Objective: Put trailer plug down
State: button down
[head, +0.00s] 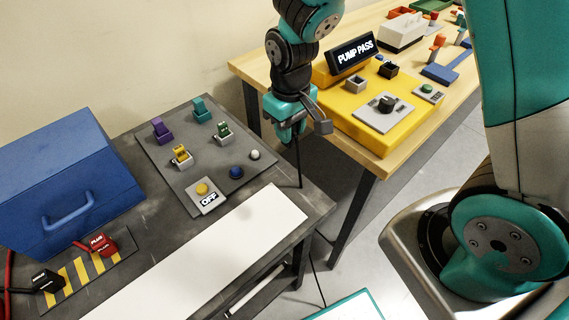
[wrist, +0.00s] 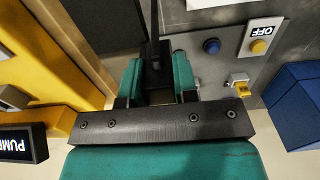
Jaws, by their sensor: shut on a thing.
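My gripper (head: 290,132) hangs over the gap between the grey workbench and the wooden table, near the bench's right corner. In the wrist view its teal fingers (wrist: 157,80) are closed on the trailer plug (wrist: 156,56), a dark piece. A thin black cable (head: 299,165) hangs down from the gripper past the bench edge. In the head view the plug's body is mostly hidden by the fingers.
The grey workbench (head: 315,208) carries a panel of coloured switches (head: 165,165), a white sheet (head: 200,262), a blue toolbox (head: 60,180) and red and black clamps (head: 97,243). The wooden table (head: 372,160) holds a yellow unit (head: 345,108) with a PUMP PASS display (head: 352,53).

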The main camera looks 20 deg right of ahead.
notch_tip(320, 180, down, 12)
jog(key=shift+f+p, duration=0.15)
jog(key=shift+p, duration=0.15)
jog(key=shift+f, duration=0.15)
jog(key=c, duration=0.9)
grip_release()
